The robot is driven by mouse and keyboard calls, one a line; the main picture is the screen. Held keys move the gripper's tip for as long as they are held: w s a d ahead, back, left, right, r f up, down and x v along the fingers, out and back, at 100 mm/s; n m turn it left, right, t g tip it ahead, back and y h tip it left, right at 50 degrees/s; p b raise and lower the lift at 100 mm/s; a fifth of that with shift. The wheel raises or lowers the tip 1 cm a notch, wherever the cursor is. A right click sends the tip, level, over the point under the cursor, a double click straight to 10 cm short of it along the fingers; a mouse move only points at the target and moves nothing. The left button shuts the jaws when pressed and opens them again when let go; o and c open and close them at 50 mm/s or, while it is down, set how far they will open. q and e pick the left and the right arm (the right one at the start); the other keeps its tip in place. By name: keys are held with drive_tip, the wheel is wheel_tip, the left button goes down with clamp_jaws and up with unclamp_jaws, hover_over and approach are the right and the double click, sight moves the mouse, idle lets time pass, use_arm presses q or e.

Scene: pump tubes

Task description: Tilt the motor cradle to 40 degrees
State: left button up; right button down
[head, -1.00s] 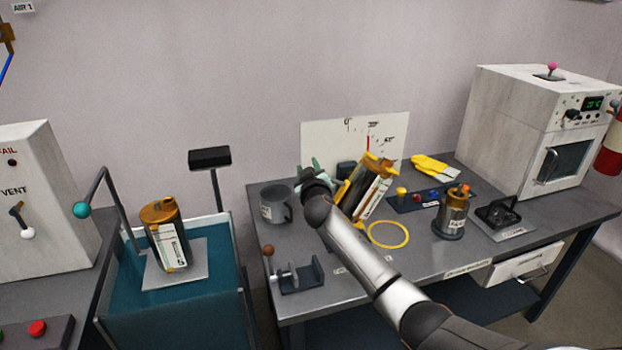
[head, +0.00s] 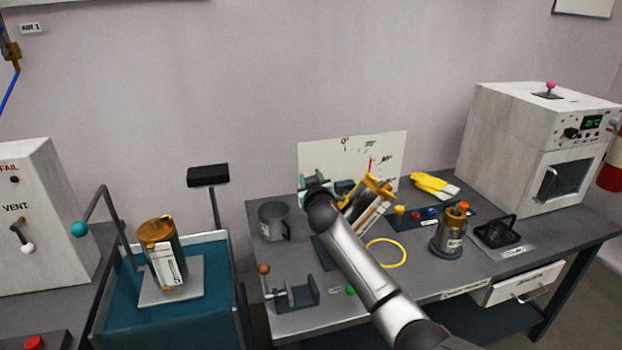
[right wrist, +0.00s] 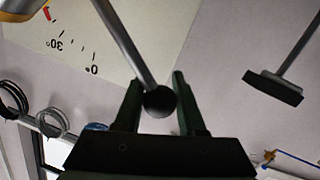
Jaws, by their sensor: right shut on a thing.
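The motor cradle (head: 372,184) stands on the bench, with a yellow frame and a dark motor with a white label, leaning to the right. Behind it is a white angle board (head: 322,155). Its red pointer (head: 370,164) lies past the 30° mark; the exact reading is too small to tell. The pointer also shows in the right wrist view (right wrist: 47,14). My right gripper (head: 316,182) is at the cradle's upper left, its fingers (right wrist: 157,84) shut on the black ball knob (right wrist: 160,102) of the cradle's metal lever (right wrist: 128,45). My left gripper is not in view.
A grey mug (head: 272,222) stands left of the cradle, near my right arm. A yellow ring (head: 400,247), a canister (head: 449,230) and a yellow glove (head: 434,184) lie to the right. A clamp fixture (head: 300,296) is at the front left; an oven (head: 530,150) is at the back right.

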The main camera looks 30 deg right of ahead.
drive_tip(key=shift+d+r, duration=0.1)
drive_tip(key=c, duration=0.5)
unclamp_jaws()
drive_tip(key=shift+s, duration=0.1)
drive_tip(key=v, duration=1.2)
drive_tip(key=shift+s, duration=0.15)
